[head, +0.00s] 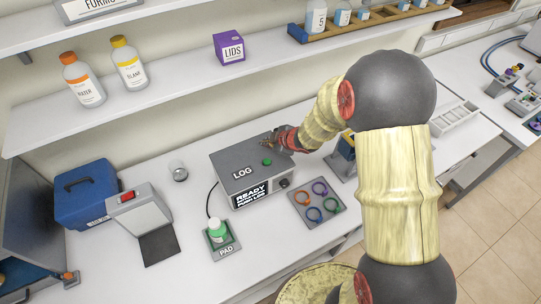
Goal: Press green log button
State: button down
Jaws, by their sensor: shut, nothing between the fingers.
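The grey log box (228,164) stands on the white bench, marked "LOG" on top. Its green button (267,162) sits on the top face, toward the right. The lit front display (252,194) reads "READY", with smaller words below it. A black knob is beside the display. My gripper (272,140) is shut and empty, over the back right part of the box's top. Its tip is just behind the green button in the picture and looks apart from it. I cannot tell how high the tip is above the box.
A grey board (330,215) with coloured rings lies to the right. A small glass (179,172) and blue case (86,192) stand left. A shelf (175,85) hangs behind.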

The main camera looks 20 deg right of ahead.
aim_at(266, 163)
jog(key=shift+w+a+r, duration=0.1)
jog(key=shift+a+r, duration=0.2)
jog(key=shift+a, duration=0.05)
notch_tip(266, 163, down, 9)
jog(key=b, duration=0.8)
dwell(1.4)
jog(key=shift+f+b, duration=0.35)
jog(key=shift+b, duration=0.05)
